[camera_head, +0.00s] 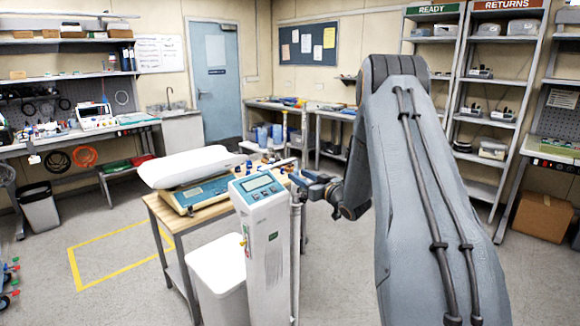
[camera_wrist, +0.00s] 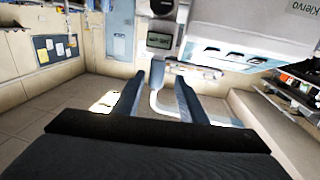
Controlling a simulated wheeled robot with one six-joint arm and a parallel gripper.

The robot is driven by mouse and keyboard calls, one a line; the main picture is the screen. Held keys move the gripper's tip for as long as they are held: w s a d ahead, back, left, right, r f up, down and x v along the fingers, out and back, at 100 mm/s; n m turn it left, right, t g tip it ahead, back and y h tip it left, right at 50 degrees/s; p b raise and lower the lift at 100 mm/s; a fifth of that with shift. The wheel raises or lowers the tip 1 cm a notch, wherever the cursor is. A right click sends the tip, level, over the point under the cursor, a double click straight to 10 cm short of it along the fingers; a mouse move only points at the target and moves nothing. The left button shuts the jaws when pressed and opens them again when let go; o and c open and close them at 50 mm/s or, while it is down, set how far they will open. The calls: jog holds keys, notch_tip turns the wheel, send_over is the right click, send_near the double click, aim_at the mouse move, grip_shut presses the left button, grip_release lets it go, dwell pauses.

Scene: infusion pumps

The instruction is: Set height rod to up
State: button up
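A slim pale upright rod (camera_head: 296,250), likely the height rod, stands along the right side of a white column unit (camera_head: 245,250) with a tilted display (camera_head: 258,185). My gripper (camera_head: 298,178) is close to the rod's upper end in the head view; contact cannot be told there. In the wrist view my gripper (camera_wrist: 158,76) has its two blue-grey fingers apart. A white bent bar (camera_wrist: 154,102) shows between and below the fingers, with clear space on both sides. Whether this bar is the height rod cannot be told.
A wooden cart (camera_head: 190,215) carries a blue-and-white scale (camera_head: 205,190) left of the column. A white bin (camera_head: 217,280) stands in front. A yellow floor outline (camera_head: 115,275) lies on open floor at left. Shelves (camera_head: 490,110) stand at the back right.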

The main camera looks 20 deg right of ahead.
jog(key=d+p+x, duration=0.1)
jog(key=p+x, duration=0.1)
jog(key=x, duration=0.5)
jog(key=shift+a, duration=0.15)
jog(key=shift+w, duration=0.15)
jog(key=shift+c, duration=0.4)
